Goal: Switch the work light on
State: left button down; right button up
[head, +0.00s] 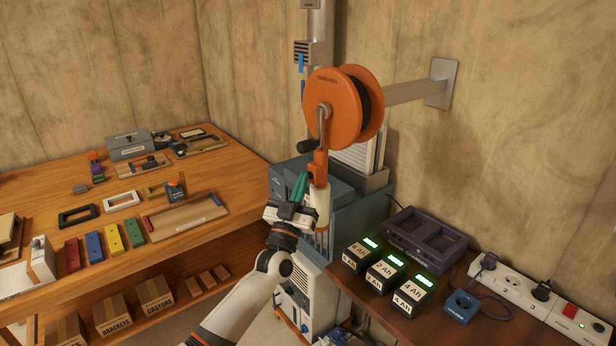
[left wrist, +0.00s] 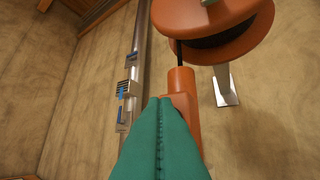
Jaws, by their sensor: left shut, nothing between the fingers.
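The work light hangs below the orange cord reel (head: 340,108). Its orange handle (head: 320,168) is on top and a cream-coloured lower part (head: 318,208) is beneath, partly hidden by my wrist. I cannot tell whether it is lit. My left gripper (head: 303,178) has green fingers, shut and empty, pointing up just left of the handle. In the left wrist view the shut fingertips (left wrist: 160,100) overlap the orange handle (left wrist: 183,85); I cannot tell whether they touch it. No switch is clearly visible. My right gripper is not in view.
The reel hangs from a wall bracket (head: 440,84). A grey-blue cabinet (head: 350,225) stands behind the light. At right, a bench holds battery packs (head: 385,270), a dark charger (head: 425,240) and a power strip (head: 530,298). A wooden workbench (head: 110,220) with tools is at left.

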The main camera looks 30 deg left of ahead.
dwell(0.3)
pick_arm(q)
jog(key=shift+s+a+p, duration=0.15)
jog(key=shift+s+p, duration=0.15)
jog(key=shift+s, duration=0.15)
jog(key=s, duration=0.1)
jog(key=s+a+p, duration=0.1)
jog(key=s, duration=0.1)
jog(key=s+a+p, duration=0.1)
jog(key=s, duration=0.1)
jog(key=shift+s+a, duration=0.15)
jog(key=shift+s, duration=0.1)
dwell(0.5)
